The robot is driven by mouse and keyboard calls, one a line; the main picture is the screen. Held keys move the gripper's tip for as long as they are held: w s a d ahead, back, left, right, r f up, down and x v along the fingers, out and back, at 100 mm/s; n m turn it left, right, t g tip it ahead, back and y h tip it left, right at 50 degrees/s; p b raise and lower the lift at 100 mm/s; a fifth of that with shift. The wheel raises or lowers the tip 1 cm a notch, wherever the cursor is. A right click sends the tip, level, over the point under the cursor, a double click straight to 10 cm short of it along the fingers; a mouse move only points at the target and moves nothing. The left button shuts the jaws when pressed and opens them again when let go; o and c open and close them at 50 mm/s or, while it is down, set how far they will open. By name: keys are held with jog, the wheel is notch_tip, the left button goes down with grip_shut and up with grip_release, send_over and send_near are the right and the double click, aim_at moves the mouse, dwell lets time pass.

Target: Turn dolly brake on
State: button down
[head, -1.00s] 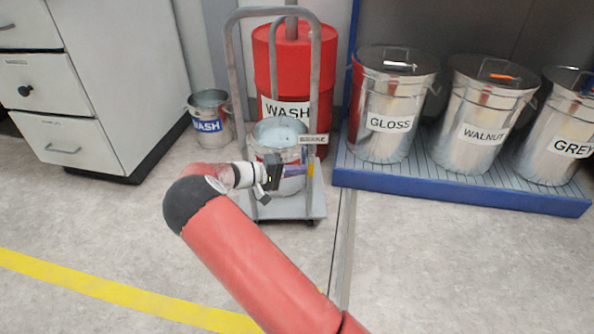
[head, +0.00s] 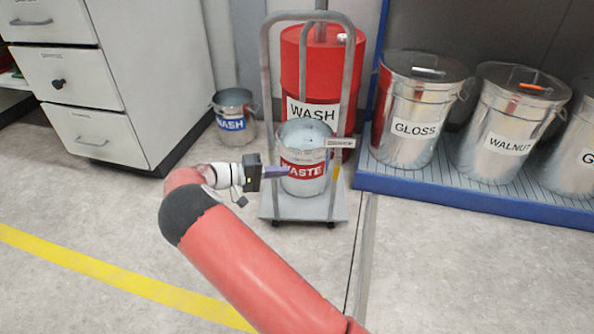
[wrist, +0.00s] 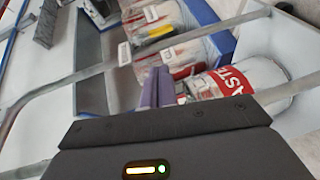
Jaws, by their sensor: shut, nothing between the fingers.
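The dolly (head: 347,205) stands at centre, a grey platform with a tall tube handle. A small BRAKE label (head: 340,143) sits on its right post, with a thin yellow-orange piece (head: 336,172) below it that looks like the brake lever. My gripper (head: 286,171) is at the left side of the dolly, its purple fingers pointing right in front of the WASTE pail. The fingers are shut and empty, and show in the wrist view (wrist: 158,88). They are apart from the lever. Whether they touch the pail I cannot tell.
The WASTE pail (head: 303,185) stands on the dolly. A red WASH drum (head: 345,75) is behind it, a WASH bucket (head: 233,110) at left. GLOSS (head: 412,105) and WALNUT (head: 505,120) cans stand on a blue-edged platform (head: 450,192) at right. The floor in front is clear.

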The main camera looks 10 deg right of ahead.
jog(key=s+d+n+t+h+p, duration=0.1)
jog(key=s+n+t+p, duration=0.1)
jog(key=t+p, duration=0.15)
jog(key=n+t+y+p, duration=0.2)
jog(key=n+t+p, duration=0.2)
jog(key=t, duration=0.1)
send_near(336, 173)
jog(key=w+d, duration=0.4)
jog(key=w, duration=0.1)
jog(key=shift+d+f+g, duration=0.25)
jog(key=shift+f, duration=0.05)
jog(key=shift+s+d+f+n+h+b, duration=0.1)
jog(key=shift+d+n+h+b, duration=0.1)
jog(key=shift+d+b, duration=0.2)
jog(key=shift+s+d+f+n+h+b, duration=0.1)
jog(key=shift+d+n+b, duration=0.1)
jog(key=shift+d+b, duration=0.2)
